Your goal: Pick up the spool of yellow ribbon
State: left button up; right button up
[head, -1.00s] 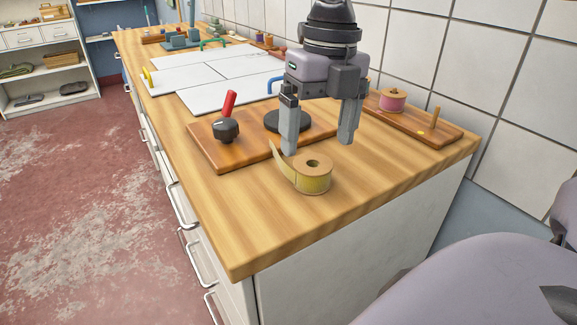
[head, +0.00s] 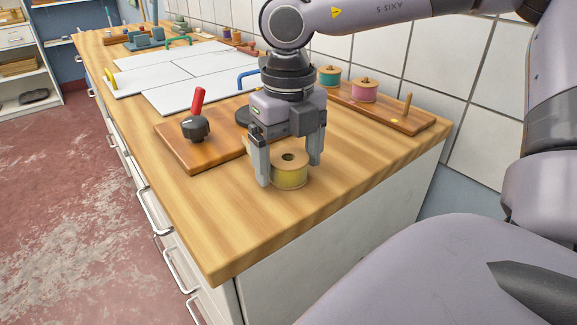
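The spool of yellow ribbon (head: 290,177) stands on the wooden worktop near its front right part, with its round tan top and centre hole facing up. My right gripper (head: 289,172) points straight down over it. Its fingers are open, one at the left of the spool and one at the right, with their tips low beside it. The left finger hides the loose ribbon end. I cannot tell whether either finger touches the spool. My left gripper is not in view.
A wooden board with a black knob (head: 195,128) and red handle (head: 197,101) lies left of the spool. Behind, a wooden rack (head: 385,113) holds a teal spool (head: 329,76), a pink spool (head: 364,90) and a bare peg (head: 406,103). The worktop's front area is clear.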

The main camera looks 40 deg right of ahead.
jog(key=c, duration=0.8)
jog(key=shift+c, duration=0.3)
jog(key=shift+r, duration=0.15)
